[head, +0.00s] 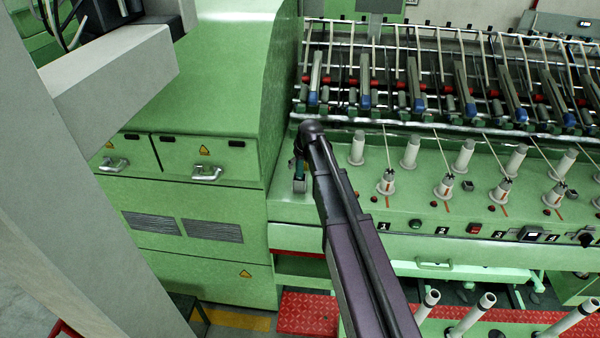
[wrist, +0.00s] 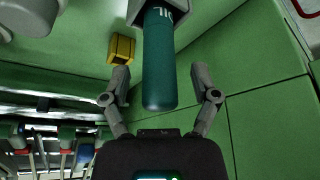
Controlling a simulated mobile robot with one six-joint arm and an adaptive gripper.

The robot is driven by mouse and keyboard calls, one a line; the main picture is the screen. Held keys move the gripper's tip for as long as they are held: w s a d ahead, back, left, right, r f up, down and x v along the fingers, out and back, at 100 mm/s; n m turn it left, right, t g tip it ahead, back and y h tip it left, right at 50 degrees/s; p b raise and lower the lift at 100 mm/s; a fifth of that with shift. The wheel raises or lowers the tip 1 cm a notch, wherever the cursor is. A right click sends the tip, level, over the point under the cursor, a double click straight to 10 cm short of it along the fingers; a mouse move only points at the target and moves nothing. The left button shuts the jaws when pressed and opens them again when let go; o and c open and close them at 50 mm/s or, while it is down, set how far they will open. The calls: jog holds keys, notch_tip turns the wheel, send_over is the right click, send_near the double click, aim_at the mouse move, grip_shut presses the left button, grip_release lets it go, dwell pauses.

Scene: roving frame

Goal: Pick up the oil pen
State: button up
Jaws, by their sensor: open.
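The oil pen is a teal cylinder (wrist: 158,70) with white marks, set in a pale grey holder (wrist: 176,13) in the wrist view. My gripper (wrist: 160,76) is open, with one finger on each side of the pen. The pen's free end reaches in between the fingers towards the palm, and gaps show on both sides. In the head view, a small teal and grey shape (head: 299,184), apparently the pen's holder, stands at the left end of the green machine shelf. My dark arm reaches there and mostly hides the gripper.
A small yellow box (wrist: 121,49) sits close beside the holder, near one finger. A green cabinet (head: 205,205) rises directly left of the shelf. White spool posts (head: 386,182) and slanting threads stand to the right on the machine shelf (head: 420,205).

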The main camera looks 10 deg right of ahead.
dwell(0.3)
grip_shut()
jog(key=shift+r, duration=0.2)
